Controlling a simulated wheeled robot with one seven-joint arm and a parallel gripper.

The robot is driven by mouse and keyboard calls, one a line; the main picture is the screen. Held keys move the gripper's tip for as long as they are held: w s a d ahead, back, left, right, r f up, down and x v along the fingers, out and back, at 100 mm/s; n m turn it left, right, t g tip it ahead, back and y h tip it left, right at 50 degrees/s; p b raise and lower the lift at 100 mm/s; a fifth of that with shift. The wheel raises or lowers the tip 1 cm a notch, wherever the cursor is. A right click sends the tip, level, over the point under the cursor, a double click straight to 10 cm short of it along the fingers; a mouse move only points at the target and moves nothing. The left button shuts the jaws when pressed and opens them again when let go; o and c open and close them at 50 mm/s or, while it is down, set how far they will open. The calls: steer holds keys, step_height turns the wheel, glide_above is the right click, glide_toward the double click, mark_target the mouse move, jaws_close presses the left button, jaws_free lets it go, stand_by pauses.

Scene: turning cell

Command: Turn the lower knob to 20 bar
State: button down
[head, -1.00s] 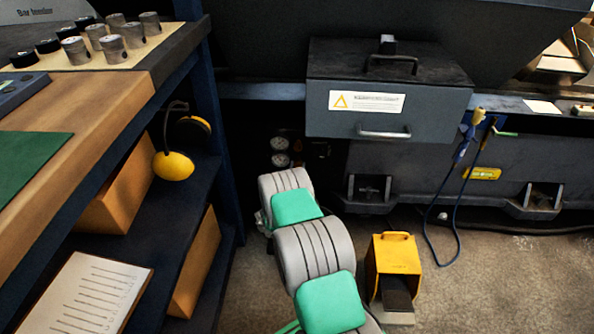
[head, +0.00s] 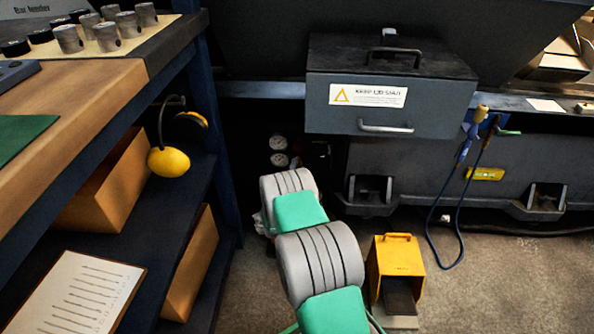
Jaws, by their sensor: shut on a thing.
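Two small round dials show in the dark gap under the machine: an upper dial (head: 277,142) and a lower dial (head: 279,160). They are too small to read. I cannot make out the lower knob; my grey and green arm covers the area below the dials. My gripper is not visible, hidden behind the arm's own links, so its contact with the knob cannot be seen.
A blue-framed shelf (head: 215,150) with yellow ear defenders (head: 168,162) stands left of my arm. A grey lidded box (head: 390,90) overhangs at the right. A yellow foot pedal (head: 399,262) stands on the floor right of my arm. Cables (head: 462,200) hang further right.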

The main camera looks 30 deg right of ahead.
steer(key=shift+a+m, duration=0.1)
steer(key=shift+m, duration=0.5)
steer(key=shift+w+m, duration=0.1)
steer(key=shift+m, duration=0.2)
steer(key=c, duration=1.3)
jaws_free()
steer(key=shift+o, duration=1)
steer(key=p+v, duration=0.1)
steer(key=v, duration=0.6)
steer(key=shift+s+a, duration=0.2)
steer(key=shift+s, duration=0.15)
